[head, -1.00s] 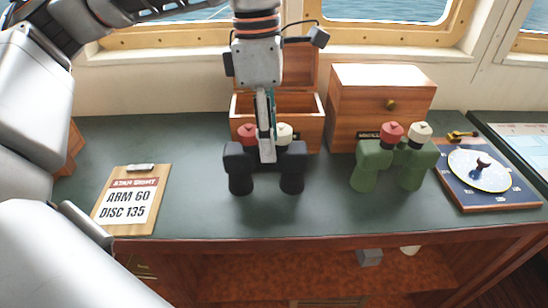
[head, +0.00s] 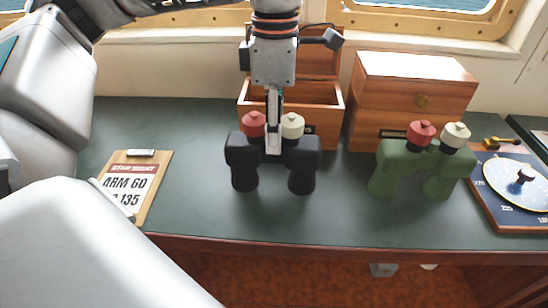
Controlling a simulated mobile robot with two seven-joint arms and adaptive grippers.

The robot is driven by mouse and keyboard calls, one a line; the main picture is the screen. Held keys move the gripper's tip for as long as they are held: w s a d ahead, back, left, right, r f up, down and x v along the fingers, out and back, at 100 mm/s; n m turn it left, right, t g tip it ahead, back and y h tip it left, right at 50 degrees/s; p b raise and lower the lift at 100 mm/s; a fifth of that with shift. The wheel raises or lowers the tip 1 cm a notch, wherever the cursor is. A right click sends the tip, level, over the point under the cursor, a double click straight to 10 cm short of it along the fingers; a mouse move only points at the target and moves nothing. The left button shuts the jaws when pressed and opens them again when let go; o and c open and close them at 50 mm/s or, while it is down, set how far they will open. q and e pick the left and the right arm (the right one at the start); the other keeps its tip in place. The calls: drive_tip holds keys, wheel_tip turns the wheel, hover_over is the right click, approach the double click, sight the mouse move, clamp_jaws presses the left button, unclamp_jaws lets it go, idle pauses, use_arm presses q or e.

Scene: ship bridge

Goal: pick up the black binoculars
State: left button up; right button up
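The black binoculars (head: 245,155) stand upright on the dark green desk top, with a red cap (head: 253,124) and a cream cap (head: 292,125) on top. My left gripper (head: 273,148) points down at them from above, between the two caps. One finger shows in front of the middle bridge, its tip at the level of the bodies. The other finger is hidden behind it, so I cannot tell whether the fingers are closed on the bridge. The binoculars appear to rest on the desk. My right gripper is not in view.
An open wooden box (head: 312,93) stands just behind the black binoculars. A wooden drawer cabinet (head: 420,85) and green binoculars (head: 402,165) with red and cream caps are to the right. A blue dial board (head: 485,195) lies far right, a clipboard (head: 154,192) left. The desk's front middle is clear.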

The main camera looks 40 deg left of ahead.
sight(273, 156)
use_arm(q)
drive_tip(key=f, duration=0.3)
drive_tip(key=f+b, duration=0.1)
drive_tip(key=f, duration=0.1)
drive_tip(key=shift+w+a+f, duration=0.15)
drive_tip(key=shift+a+f, duration=0.1)
drive_tip(key=shift+a, duration=0.05)
drive_tip(key=shift+r, duration=0.1)
clamp_jaws()
